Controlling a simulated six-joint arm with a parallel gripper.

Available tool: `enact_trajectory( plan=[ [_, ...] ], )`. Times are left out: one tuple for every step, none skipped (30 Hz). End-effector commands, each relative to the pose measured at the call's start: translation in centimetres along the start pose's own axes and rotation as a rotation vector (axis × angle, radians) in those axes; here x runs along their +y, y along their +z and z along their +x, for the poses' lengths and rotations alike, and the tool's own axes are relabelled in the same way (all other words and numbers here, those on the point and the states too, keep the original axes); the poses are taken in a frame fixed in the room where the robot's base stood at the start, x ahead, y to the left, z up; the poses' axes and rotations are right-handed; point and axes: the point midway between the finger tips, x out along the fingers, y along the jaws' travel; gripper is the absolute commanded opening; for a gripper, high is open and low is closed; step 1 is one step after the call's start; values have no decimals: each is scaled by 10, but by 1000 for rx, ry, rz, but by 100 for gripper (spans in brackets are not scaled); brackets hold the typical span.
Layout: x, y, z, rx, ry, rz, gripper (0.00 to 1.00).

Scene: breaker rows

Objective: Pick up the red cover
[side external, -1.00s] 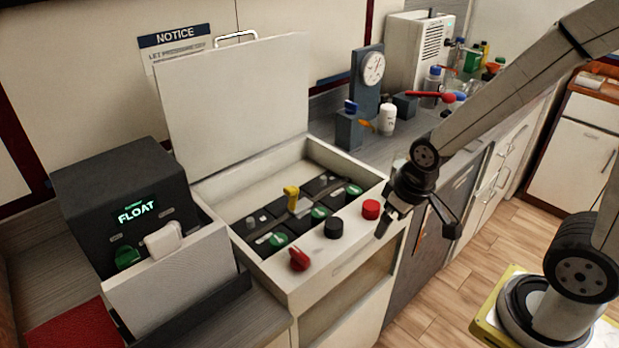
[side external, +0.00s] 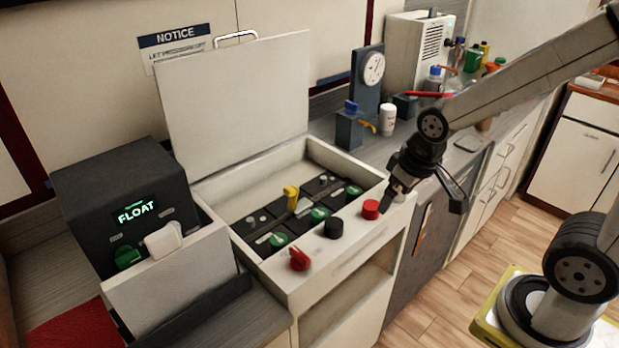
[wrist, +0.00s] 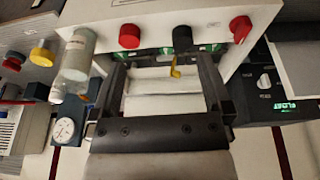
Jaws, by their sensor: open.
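A round red cap (side external: 370,209), which looks like the red cover, sits on the front ledge of the open white box. In the wrist view the red cap (wrist: 130,36) lies beyond the fingertips, left of centre. My gripper (side external: 422,207) is open and empty, just right of the cap in the side view, with one finger close to it; contact cannot be told. In the wrist view my gripper (wrist: 160,68) has its two dark fingers wide apart with nothing held.
A black cap (side external: 333,228) and a red knob (side external: 299,259) share the ledge. Behind them are dark breakers with green knobs (side external: 319,214) and a yellow lever (side external: 291,197). The raised lid (side external: 235,100) stands behind. A FLOAT display box (side external: 125,180) is at left.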

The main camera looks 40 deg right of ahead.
Motion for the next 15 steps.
enact_trajectory(
  plan=[
    [6,-3,2,16,14,1,100],
    [9,-5,3,28,21,1,100],
    [13,-7,4,42,31,-1,100],
    [17,-9,6,54,38,-1,100],
    [20,-11,7,67,46,-3,100],
    [25,-14,8,84,56,-5,100],
    [28,-16,9,97,64,-7,100],
    [32,-18,10,111,72,-9,100],
    [38,-22,11,131,83,-13,100],
    [42,-24,12,146,90,-15,100],
    [46,-27,13,165,99,-18,100],
    [52,-30,15,190,110,-24,100],
    [58,-33,16,211,119,-30,100],
    [63,-36,17,233,127,-36,100],
    [70,-40,18,264,137,-45,100]
  ],
)
